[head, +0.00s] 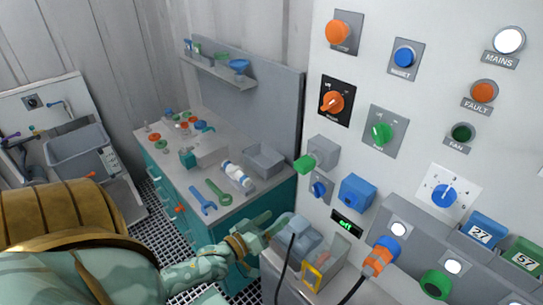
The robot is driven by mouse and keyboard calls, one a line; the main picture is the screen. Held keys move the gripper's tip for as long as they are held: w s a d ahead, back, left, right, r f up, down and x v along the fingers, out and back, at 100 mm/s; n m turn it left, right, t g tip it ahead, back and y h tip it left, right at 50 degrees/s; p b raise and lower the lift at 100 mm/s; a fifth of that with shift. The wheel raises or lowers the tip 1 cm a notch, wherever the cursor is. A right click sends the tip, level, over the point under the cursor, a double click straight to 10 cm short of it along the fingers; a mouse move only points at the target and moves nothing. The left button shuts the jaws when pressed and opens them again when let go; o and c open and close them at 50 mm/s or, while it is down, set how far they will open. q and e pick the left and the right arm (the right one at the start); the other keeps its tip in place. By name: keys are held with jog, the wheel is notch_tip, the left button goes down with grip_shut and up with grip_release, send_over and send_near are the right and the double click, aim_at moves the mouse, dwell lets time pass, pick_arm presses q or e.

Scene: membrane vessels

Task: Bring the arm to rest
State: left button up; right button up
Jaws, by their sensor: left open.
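My left arm, in a mottled green and tan pattern, comes in from the lower left of the head view. Its gripper (272,223) is open, with its greenish fingers pointing right, in front of the workbench's near end and by the grey tray at the foot of the panel. I see nothing held between the fingers, though they are small here. My right gripper is out of view.
A white control panel (400,90) with knobs, lamps and sockets fills the right side. A grey tray (301,283) with objects and dark cables is below it. The teal workbench (176,185) holds tools and a grey bin (265,160). A grey basin (76,148) stands left.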

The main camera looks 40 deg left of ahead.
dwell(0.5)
pick_arm(q)
jog(key=s+f+m+g+y+b, duration=0.1)
jog(key=s+f+m+g+b, duration=0.15)
jog(key=s+f, duration=0.6)
jog(key=s+f+m+g+b, duration=0.1)
jog(key=s+f+m+g, duration=0.2)
jog(key=f, duration=1)
jog(key=s+f+m+g+y+b, duration=0.1)
jog(key=s+f+g, duration=0.45)
jog(key=f, duration=0.45)
jog(key=s+d+f+m+g+b, duration=0.1)
jog(key=s+d+f+g+b, duration=0.2)
jog(key=s+f, duration=0.6)
jog(key=s+d+f+m+g+b, duration=0.1)
jog(key=s+d+f+g+b, duration=0.2)
jog(key=s+d+f+b, duration=0.2)
jog(key=s+d+f, duration=0.2)
jog(key=s+f, duration=0.2)
jog(key=s, duration=0.1)
jog(key=shift+s+d+f+h+b, duration=0.2)
jog(key=shift+s+h+b, duration=0.1)
jog(key=shift+h+b, duration=0.1)
jog(key=shift+r+m, duration=0.1)
jog(key=shift+m, duration=0.15)
